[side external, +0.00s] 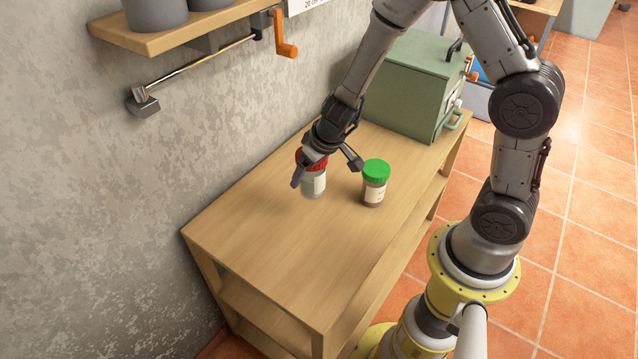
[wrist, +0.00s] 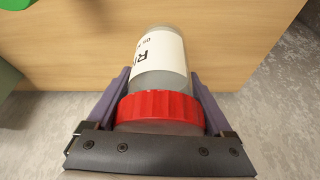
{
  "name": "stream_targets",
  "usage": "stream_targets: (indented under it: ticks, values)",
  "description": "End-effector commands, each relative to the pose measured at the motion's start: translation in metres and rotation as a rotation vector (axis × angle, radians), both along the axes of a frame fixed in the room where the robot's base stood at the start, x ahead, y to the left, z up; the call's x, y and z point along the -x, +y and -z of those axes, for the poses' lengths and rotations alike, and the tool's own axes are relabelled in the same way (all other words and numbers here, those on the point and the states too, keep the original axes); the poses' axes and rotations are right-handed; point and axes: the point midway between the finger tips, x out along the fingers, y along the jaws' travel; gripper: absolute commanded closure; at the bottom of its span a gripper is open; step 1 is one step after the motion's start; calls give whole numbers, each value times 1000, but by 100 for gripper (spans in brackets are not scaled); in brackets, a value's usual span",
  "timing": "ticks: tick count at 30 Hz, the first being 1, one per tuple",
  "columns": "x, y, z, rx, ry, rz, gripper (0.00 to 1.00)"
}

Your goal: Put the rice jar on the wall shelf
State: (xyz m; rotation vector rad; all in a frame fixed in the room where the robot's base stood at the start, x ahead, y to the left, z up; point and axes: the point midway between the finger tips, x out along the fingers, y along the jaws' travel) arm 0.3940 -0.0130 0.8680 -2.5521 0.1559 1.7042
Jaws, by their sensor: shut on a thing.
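The rice jar (side external: 314,183) is a clear jar with a red lid and a white label. In the wrist view the jar (wrist: 160,62) shows the start of its label, "Ri", with its base pointing away from me. My gripper (side external: 312,165) is shut on it around the red lid, with one finger on each side in the wrist view (wrist: 161,90). The jar is upright over the wooden table (side external: 270,240); I cannot tell whether its base touches the top. The wooden wall shelf (side external: 190,38) is at the upper left, above the table and partly out of frame.
A green-lidded jar (side external: 375,183) stands on the table close to the right of my gripper. A green metal box (side external: 405,85) fills the table's far end. Dark grey pots (side external: 155,12) stand on the shelf; a metal rail and an orange handle (side external: 285,38) are below. The table's near end is clear.

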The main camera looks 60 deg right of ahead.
Motion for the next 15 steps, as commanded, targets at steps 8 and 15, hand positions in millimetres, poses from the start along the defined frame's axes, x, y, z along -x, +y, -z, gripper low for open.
stream_targets:
  ticks: [8, 15]
  values:
    - [-7, -33, -12, 0, -4, 313, 96]
    - [4, -77, -21, 0, -2, 805, 97]
